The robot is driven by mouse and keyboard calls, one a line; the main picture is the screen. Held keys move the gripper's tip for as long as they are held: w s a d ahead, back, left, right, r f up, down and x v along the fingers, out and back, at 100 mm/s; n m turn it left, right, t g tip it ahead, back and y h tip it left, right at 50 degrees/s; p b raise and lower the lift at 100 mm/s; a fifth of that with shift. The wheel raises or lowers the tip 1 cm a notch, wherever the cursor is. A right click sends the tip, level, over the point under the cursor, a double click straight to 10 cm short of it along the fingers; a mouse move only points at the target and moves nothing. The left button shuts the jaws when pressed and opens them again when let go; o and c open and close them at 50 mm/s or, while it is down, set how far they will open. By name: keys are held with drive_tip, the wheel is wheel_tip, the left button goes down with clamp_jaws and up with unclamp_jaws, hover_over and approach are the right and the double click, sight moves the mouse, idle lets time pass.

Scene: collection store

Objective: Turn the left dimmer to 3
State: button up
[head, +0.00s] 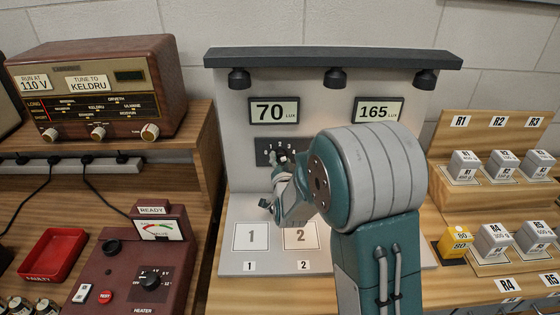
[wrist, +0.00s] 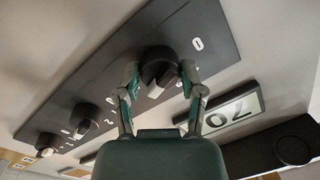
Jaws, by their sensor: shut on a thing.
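The dark dimmer plate (head: 262,146) is on the light booth panel, under the 70 LUX display (head: 273,113). The digits 1, 2 and 3 show on it above my gripper (head: 279,168). In the wrist view the plate (wrist: 205,25) carries several dark knobs. My gripper (wrist: 160,75) is shut on the end knob, the left dimmer (wrist: 158,58), with one finger on each side. A 0 is printed beside this knob. The fingers partly cover its pointer and other marks, so I cannot read its setting. In the head view my gripper and arm hide the knob.
A second display (head: 379,109) reads 165 LUX. Lamps (head: 337,78) hang from the hood above. Numbered squares 1 (head: 251,237) and 2 (head: 301,236) lie below. A radio (head: 98,90) and heater unit (head: 130,265) stand left; weight-like blocks (head: 465,163) stand right.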

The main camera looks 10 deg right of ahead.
drive_tip(key=n, duration=0.5)
drive_tip(key=shift+g, duration=0.3)
drive_tip(key=shift+n, duration=0.4)
drive_tip(key=shift+r, duration=0.1)
drive_tip(key=o, duration=1.1)
drive_tip(key=shift+w, duration=0.1)
drive_tip(key=shift+o, duration=0.2)
drive_tip(key=s+a, duration=0.1)
drive_tip(key=s, duration=1.1)
drive_tip(key=shift+a+r, duration=0.2)
drive_tip(key=shift+a, duration=0.1)
drive_tip(key=shift+r, duration=0.15)
